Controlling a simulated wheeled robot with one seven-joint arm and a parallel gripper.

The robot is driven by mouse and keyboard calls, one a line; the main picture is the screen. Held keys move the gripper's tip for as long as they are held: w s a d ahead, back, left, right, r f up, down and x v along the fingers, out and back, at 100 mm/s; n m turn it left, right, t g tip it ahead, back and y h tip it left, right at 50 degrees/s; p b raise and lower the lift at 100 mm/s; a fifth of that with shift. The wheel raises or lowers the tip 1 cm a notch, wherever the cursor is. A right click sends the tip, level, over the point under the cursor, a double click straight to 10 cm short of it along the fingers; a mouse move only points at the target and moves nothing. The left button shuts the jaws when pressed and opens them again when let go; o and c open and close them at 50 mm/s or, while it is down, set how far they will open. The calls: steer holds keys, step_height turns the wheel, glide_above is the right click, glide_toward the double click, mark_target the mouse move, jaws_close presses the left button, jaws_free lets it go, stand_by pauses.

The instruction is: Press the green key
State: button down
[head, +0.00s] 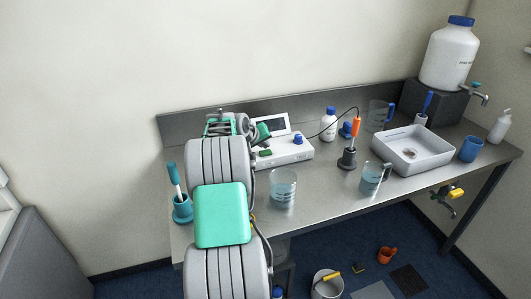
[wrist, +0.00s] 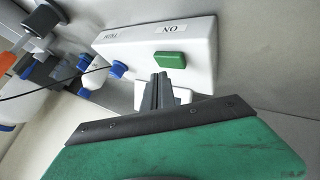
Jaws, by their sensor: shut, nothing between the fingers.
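The green key (wrist: 170,59) is a raised rectangular key on the white meter (wrist: 125,45), beside a printed "ON" label. It also shows in the head view (head: 265,152) at the left of the meter's front. My gripper (wrist: 161,78) is shut and empty. In the wrist view its fingertips appear just below the key's lower edge; I cannot tell whether they touch it. In the head view my gripper (head: 262,133) is by the meter's left side, partly hidden by my arm.
A orange-handled probe (head: 356,127) stands in a dark holder, cabled to the meter. Beakers of water (head: 283,188) (head: 371,180) stand in front and to the right. A blue-capped bottle (head: 328,125) is behind. A teal cup with a brush (head: 182,208) stands left. A sink (head: 413,150) is farther right.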

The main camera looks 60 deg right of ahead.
mark_target(264, 153)
steer(key=shift+f+b, duration=0.3)
steer(key=shift+f, duration=0.1)
steer(key=shift+f+b, duration=0.4)
steer(key=shift+f, duration=0.15)
stand_by(0.6)
steer(key=shift+r+p, duration=0.45)
steer(key=shift+r, duration=0.45)
steer(key=shift+r, duration=0.1)
steer(key=shift+r+p, duration=1.4)
steer(key=shift+r, duration=1)
